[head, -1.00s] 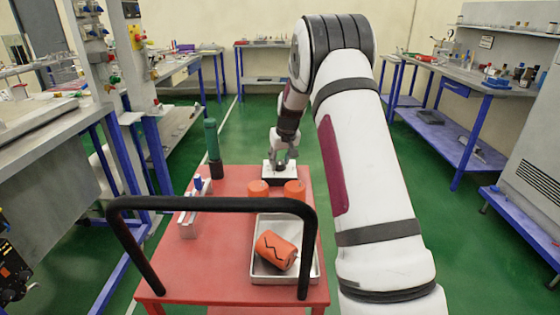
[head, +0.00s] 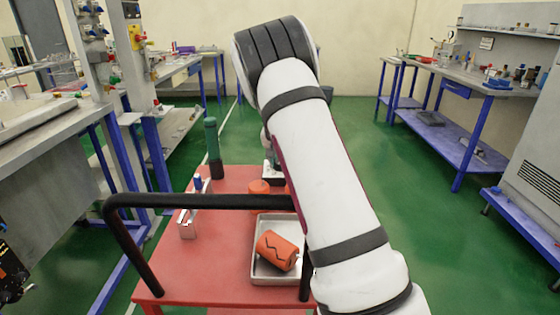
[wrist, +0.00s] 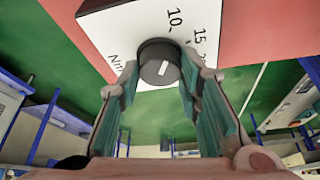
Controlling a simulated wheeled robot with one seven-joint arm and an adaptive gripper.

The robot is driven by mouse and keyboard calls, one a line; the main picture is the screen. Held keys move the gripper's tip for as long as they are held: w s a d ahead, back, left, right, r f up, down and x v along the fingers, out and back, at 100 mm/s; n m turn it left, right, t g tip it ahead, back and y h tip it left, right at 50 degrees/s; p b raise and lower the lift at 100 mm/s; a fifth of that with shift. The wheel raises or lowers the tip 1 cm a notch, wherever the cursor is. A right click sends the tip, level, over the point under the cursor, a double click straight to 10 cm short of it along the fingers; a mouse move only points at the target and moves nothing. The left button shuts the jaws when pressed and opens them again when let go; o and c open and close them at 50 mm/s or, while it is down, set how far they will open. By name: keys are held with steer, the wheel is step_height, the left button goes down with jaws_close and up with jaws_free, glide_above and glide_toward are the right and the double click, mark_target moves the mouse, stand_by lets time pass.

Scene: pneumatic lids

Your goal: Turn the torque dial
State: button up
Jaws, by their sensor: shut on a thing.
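The torque dial (wrist: 158,62) is a round dark knob with a short white mark on its top. It sits on a white scale face (wrist: 143,22) printed with 10, 15 and Nm, in the wrist view. My gripper (wrist: 160,66) has a fingertip on each side of the dial and is shut on it. In the head view the dial's box (head: 272,177) stands at the far end of the red cart. My arm hides most of the box and the gripper there.
The red cart (head: 215,255) carries an orange cap (head: 259,187), a metal tray (head: 266,280) with an orange cylinder (head: 277,251), a green-topped bottle (head: 212,140) and a small rack (head: 192,212). A black handle (head: 200,201) crosses its near side.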

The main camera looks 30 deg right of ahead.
stand_by(0.4)
steer(key=o, duration=1.1)
steer(key=shift+o, duration=0.2)
steer(key=v, duration=1.2)
